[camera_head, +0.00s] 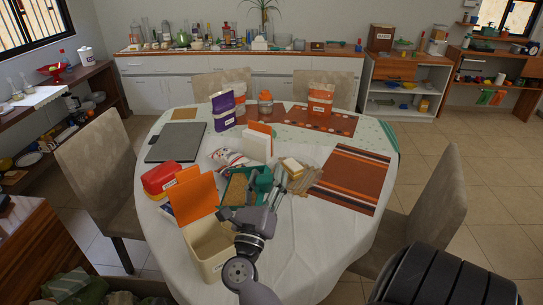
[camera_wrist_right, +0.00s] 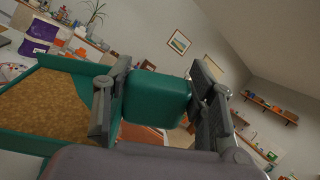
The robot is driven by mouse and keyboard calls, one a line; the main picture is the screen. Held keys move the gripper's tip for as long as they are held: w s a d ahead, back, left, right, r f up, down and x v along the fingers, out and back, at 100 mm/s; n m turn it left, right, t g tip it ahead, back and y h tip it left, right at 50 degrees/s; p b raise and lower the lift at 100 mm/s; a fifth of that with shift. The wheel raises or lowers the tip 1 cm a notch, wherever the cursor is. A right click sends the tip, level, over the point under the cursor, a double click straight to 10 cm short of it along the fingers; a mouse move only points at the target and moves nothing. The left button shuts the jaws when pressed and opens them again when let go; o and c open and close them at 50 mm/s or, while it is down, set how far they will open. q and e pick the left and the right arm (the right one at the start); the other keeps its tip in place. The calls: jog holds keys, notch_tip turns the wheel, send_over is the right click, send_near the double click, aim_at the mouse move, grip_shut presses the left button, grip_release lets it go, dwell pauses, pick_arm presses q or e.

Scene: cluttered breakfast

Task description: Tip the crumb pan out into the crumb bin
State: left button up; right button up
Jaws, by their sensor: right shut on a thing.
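The crumb pan (camera_head: 227,199) is green, with a brown layer of crumbs (camera_head: 237,187) in it. It is just behind the crumb bin in the head view. My right gripper (camera_head: 261,181) is shut on the pan's green handle (camera_wrist_right: 157,97). The wrist view shows one finger on each side of the handle and the crumb-filled pan (camera_wrist_right: 45,108) to the left. The crumb bin (camera_head: 204,262) is a cream open-topped box with a label at the near edge of the table. My right forearm hides part of its right side. My left gripper is not in view.
An orange panel (camera_head: 193,197) and a red-and-yellow box (camera_head: 160,178) stand left of the pan. A white holder (camera_head: 257,146) and a bag (camera_head: 228,157) are behind it. The right front tablecloth (camera_head: 330,232) is clear.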

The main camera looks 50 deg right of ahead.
jog(key=w+a+r+n+t+y, duration=0.1)
jog(key=w+a+n+t+y, duration=0.2)
jog(key=n, duration=0.9)
jog(key=w+a+r+n+t+y+b, duration=0.1)
jog(key=w+a+r+n+t+y, duration=0.1)
jog(key=a+n+t+y, duration=0.7)
jog(key=w+a+n+t, duration=0.1)
jog(key=a+n+t, duration=0.1)
jog(key=a+n, duration=0.1)
jog(key=shift+w+a+r, duration=0.2)
jog(key=shift+a+r, duration=0.1)
jog(key=shift+a, duration=0.25)
dwell(0.4)
